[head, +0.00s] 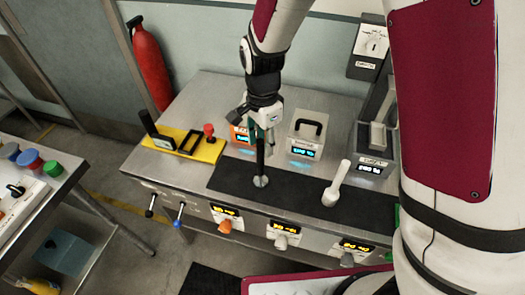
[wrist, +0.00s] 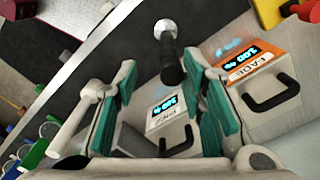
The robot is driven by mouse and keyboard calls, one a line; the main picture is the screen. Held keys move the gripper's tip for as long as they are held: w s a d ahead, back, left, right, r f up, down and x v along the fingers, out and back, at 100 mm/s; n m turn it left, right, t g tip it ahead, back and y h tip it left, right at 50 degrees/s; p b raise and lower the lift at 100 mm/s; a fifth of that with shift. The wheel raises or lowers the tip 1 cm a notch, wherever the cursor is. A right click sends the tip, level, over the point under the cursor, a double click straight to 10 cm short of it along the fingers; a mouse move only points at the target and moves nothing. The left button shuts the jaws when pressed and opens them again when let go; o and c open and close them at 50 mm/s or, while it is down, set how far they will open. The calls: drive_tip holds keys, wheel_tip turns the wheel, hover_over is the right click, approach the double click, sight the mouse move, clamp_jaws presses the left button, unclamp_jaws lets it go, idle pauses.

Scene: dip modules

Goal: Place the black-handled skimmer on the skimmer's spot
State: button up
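The black-handled skimmer (head: 261,158) is on the black mat, its round metal end toward the counter's front. In the wrist view its black handle (wrist: 171,66) reaches to between the fingertips, closer to the right one. My gripper (head: 264,122) is over the handle's far end. In the wrist view its teal-padded fingers (wrist: 160,70) are spread, with visible space left of the handle. I cannot tell whether the right finger touches it. No spot marked for the skimmer can be made out.
A white utensil (head: 337,184) lies on the mat (head: 300,196) to the right. A yellow board (head: 208,152) with black and red items is at left. An orange-fronted box (head: 240,134), a silver handled box (head: 304,138) and a fryer-like unit (head: 374,162) stand behind the mat.

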wheel_tip(320, 180, up, 6)
drive_tip(key=shift+f, duration=0.15)
drive_tip(key=s+d+r+n+t+y, duration=0.15)
drive_tip(key=s+d+r+n, duration=0.35)
drive_tip(key=d+r, duration=0.5)
drive_tip(key=s+d+r+n+t, duration=0.2)
drive_tip(key=s+d+r+n, duration=0.1)
drive_tip(key=s, duration=0.3)
drive_tip(key=s+d+r+n+t+h, duration=0.1)
drive_tip(key=s+d+r+n+t, duration=0.1)
drive_tip(key=s+r, duration=0.3)
drive_tip(key=shift+s+d+r+n, duration=0.3)
drive_tip(key=shift+s+d+n, duration=0.25)
drive_tip(key=shift+s+n, duration=0.3)
drive_tip(key=shift+w+h, duration=0.1)
drive_tip(key=shift+h, duration=0.15)
